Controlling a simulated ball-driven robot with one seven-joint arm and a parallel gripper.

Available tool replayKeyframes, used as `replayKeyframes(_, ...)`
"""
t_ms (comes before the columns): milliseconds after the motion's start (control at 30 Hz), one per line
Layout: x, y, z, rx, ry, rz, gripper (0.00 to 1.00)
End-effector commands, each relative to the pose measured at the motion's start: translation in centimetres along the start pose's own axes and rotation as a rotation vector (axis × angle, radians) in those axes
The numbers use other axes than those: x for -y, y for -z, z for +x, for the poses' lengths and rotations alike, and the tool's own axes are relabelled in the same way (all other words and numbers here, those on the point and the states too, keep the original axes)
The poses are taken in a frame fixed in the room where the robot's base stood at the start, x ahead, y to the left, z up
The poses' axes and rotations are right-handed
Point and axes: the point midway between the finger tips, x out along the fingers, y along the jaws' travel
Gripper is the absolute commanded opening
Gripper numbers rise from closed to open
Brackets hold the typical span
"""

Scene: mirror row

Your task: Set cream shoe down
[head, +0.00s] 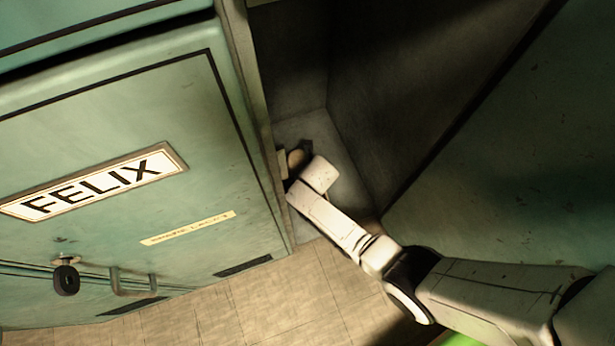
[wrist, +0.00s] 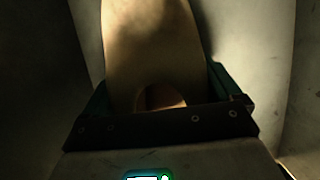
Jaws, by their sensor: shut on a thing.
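The cream shoe (wrist: 150,45) fills the upper middle of the wrist view, with its opening close to my gripper. My gripper (wrist: 160,100) is shut on the shoe. In the head view my gripper (head: 293,165) reaches into the open locker (head: 350,190), low down and close to its left side. Only a small tan bit of the shoe (head: 297,157) shows there, mostly hidden by my wrist. I cannot tell whether the shoe touches the locker floor.
A green locker door with the name plate FELIX (head: 95,182) stands at left, with a dark round lock (head: 66,280) and a handle (head: 133,283). A green panel (head: 510,150) is at right. The tiled floor (head: 290,300) is bare in front.

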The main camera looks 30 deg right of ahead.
Motion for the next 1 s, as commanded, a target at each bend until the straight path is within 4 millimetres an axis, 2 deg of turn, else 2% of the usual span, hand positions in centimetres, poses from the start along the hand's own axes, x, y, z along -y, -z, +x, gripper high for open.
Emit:
replayKeyframes(33, 0.0, 0.0, 0.2, 0.001, 0.000, 0.000, 0.48)
replayKeyframes(67, 0.0, 0.1, 0.1, 0.000, 0.000, 0.000, 0.94)
replayKeyframes(133, 0.0, 0.1, 0.1, 0.000, 0.000, 0.000, 1.00)
replayKeyframes(367, 0.0, 0.0, 0.0, 0.000, 0.000, 0.000, 1.00)
replayKeyframes(533, 0.0, 0.0, -1.3, -0.001, 0.000, 0.000, 1.00)
replayKeyframes(1000, 0.0, -0.2, -9.6, 0.000, 0.000, 0.001, 1.00)
